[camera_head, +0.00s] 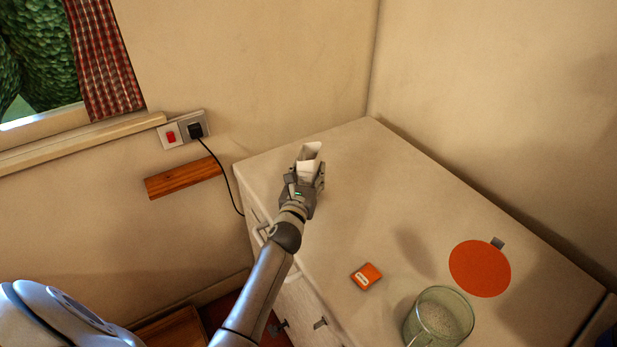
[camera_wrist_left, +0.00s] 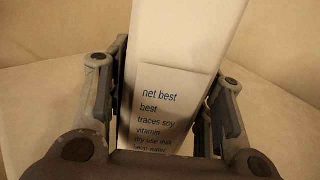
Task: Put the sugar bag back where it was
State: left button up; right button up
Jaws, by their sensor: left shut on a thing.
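My left gripper (camera_head: 304,178) is shut on the white sugar bag (camera_head: 309,152) near the far left corner of the pale counter top (camera_head: 380,190). In the left wrist view, the bag (camera_wrist_left: 185,40) rises between the two fingers (camera_wrist_left: 165,110), with a printed label facing the camera. The bag tilts slightly to the right there. Its lower part is hidden by my gripper, and I cannot tell whether it touches the counter. My right gripper is not in view.
A small orange packet (camera_head: 366,276), a green-tinted glass (camera_head: 438,320) with pale contents and a round orange mat (camera_head: 480,269) are on the counter's nearer part. Walls border its far sides. A plugged-in black cable (camera_head: 228,180) hangs at left. The counter's middle is clear.

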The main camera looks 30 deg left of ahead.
pick_arm(q)
jog(key=shift+f, duration=0.55)
jog(key=shift+f, duration=0.25)
jog(key=o, duration=1.3)
jog(key=shift+c, duration=0.2)
jog(key=shift+r, duration=0.2)
jog(key=shift+s, duration=0.15)
jog(key=b+v, duration=0.1)
jog(key=v, duration=1.1)
